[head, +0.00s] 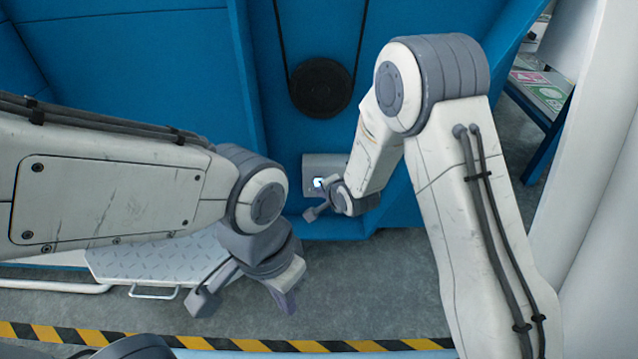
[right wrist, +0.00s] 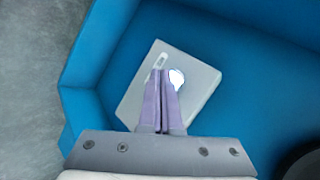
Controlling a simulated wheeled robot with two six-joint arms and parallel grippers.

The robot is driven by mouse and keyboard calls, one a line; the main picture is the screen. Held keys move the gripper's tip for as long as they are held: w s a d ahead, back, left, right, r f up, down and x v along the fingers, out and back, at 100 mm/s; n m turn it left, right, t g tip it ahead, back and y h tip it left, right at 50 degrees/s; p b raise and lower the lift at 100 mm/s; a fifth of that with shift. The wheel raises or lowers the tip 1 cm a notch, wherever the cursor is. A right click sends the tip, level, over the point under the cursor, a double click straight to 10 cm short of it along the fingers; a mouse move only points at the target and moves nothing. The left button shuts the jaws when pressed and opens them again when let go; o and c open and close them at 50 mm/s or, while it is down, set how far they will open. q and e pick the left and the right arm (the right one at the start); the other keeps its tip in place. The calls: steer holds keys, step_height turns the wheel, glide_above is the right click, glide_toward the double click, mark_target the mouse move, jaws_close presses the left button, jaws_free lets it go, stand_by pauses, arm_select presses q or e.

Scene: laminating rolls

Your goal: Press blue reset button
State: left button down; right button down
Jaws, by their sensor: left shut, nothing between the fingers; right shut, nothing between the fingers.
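A pale grey control box (head: 312,163) is fixed low on the blue machine wall, and it also shows in the right wrist view (right wrist: 196,66). A glowing white-blue button (head: 318,183) is on its face; it looks almost white in the right wrist view (right wrist: 177,77). My right gripper (right wrist: 161,72) is shut and empty, its fingertips in front of the box, just left of the glowing button in that view. I cannot tell whether they touch it. My left gripper (head: 287,302) is shut and empty, lower and left of the box, above the floor.
A dark round pulley (head: 320,88) with a belt is on the blue wall above the box. A metal tread step (head: 150,260) lies at the left. A yellow-black striped line (head: 300,345) crosses the floor in front. Grey floor (head: 370,280) is clear between.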

steer(key=shift+w, duration=0.6)
stand_by(0.6)
stand_by(0.3)
steer(key=shift+s+p, duration=0.3)
steer(key=shift+s, duration=0.55)
steer(key=shift+s, duration=2.5)
